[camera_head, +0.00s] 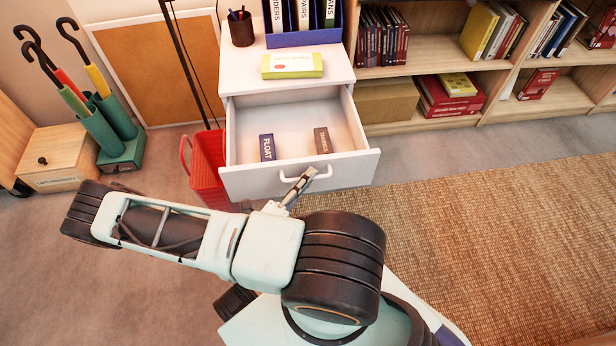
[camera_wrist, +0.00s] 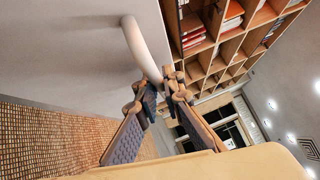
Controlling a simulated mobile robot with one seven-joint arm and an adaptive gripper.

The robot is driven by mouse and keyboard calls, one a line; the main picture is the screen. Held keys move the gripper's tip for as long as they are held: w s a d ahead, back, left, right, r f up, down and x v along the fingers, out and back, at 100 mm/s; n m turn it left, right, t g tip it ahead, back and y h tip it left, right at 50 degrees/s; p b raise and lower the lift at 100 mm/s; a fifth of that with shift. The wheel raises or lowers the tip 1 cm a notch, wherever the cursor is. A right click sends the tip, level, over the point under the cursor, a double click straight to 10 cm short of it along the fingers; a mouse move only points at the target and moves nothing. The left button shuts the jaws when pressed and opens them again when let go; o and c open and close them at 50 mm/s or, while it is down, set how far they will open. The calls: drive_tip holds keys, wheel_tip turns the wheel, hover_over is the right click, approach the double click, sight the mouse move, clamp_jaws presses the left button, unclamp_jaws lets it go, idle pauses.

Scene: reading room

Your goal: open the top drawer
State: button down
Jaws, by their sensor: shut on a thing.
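The top drawer (camera_head: 237,183) of the white cabinet (camera_head: 238,67) stands pulled well out, and its inside shows from above. A dark blue box marked FLOAT (camera_head: 267,147) and a small brown box (camera_head: 323,140) lie in it. The white bar handle (camera_head: 322,174) is on the drawer front. In the wrist view, the fingers of my gripper (camera_wrist: 163,88) close around the lower end of the curved handle (camera_wrist: 140,45). The exact finger contact is partly hidden.
A red basket (camera_head: 207,160) stands close to the drawer's left side. Umbrellas in a green stand (camera_head: 121,153) are farther left. On the cabinet top are a green-and-white box (camera_head: 292,65), a pen cup (camera_head: 241,28) and a blue file holder (camera_head: 304,38). A bookshelf (camera_head: 520,111) stands right; the woven rug (camera_head: 480,230) is clear.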

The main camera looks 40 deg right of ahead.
drive_tip(key=shift+a, duration=0.1)
idle(0.3)
drive_tip(key=c, duration=2.3)
unclamp_jaws()
drive_tip(key=shift+c, duration=0.2)
